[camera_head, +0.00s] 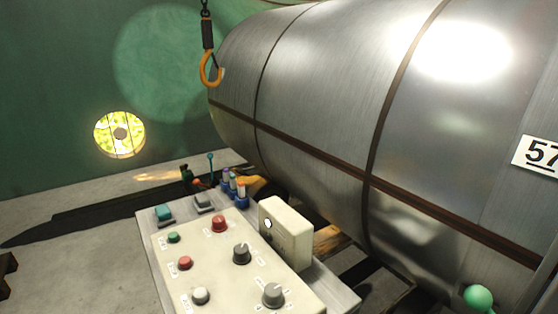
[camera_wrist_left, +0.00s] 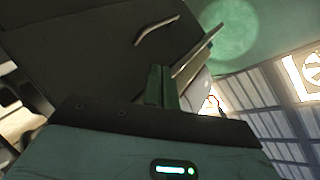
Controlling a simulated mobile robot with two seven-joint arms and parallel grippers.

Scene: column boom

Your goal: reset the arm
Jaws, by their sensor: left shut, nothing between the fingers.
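My left gripper (camera_wrist_left: 162,86) shows in the left wrist view, its dark greenish fingers together with nothing between them. A dark flat panel-like shape (camera_wrist_left: 95,45) fills the upper left of that view behind the fingers; I cannot tell what it is. In the head view neither of my grippers shows, and no arm of mine is clearly visible. My right gripper is in neither view.
A control panel (camera_head: 210,262) with buttons and knobs stands low in the head view, a pale box (camera_head: 286,233) at its right. A large metal cylinder (camera_head: 320,95) fills the right. An orange hook (camera_head: 210,70) hangs at its left end. Floor (camera_head: 75,265) is clear at lower left.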

